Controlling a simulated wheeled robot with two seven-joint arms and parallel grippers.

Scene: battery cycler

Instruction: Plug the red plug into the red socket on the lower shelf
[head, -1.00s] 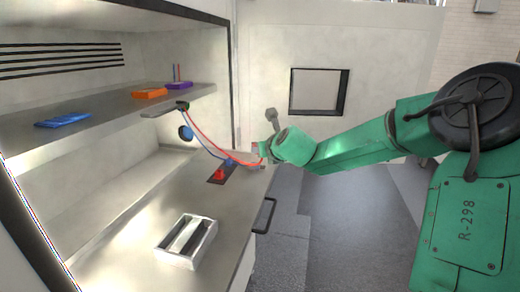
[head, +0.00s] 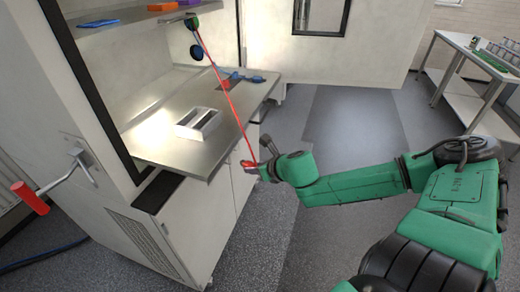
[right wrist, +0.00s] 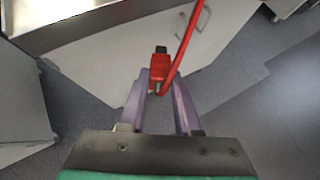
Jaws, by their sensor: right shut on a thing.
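My right gripper (head: 257,168) is shut on the red plug (head: 247,163) in front of the cabinet, out past the lower shelf's front edge. In the right wrist view the red plug (right wrist: 160,68) sits between the fingertips (right wrist: 158,86), its dark end pointing away from me. Its red cable (head: 226,88) runs nearly straight up to the upper shelf's edge. The lower shelf (head: 165,143) carries a small dark plate with a red part, seemingly the red socket (head: 223,84), at its far end. The socket is small and partly behind the cable. My left gripper is not in view.
Blue pieces (head: 236,76) lie near the socket. A round blue thing (head: 196,52) hangs below the upper shelf. A red-handled lever (head: 30,197) juts out at the left. The floor in front is open.

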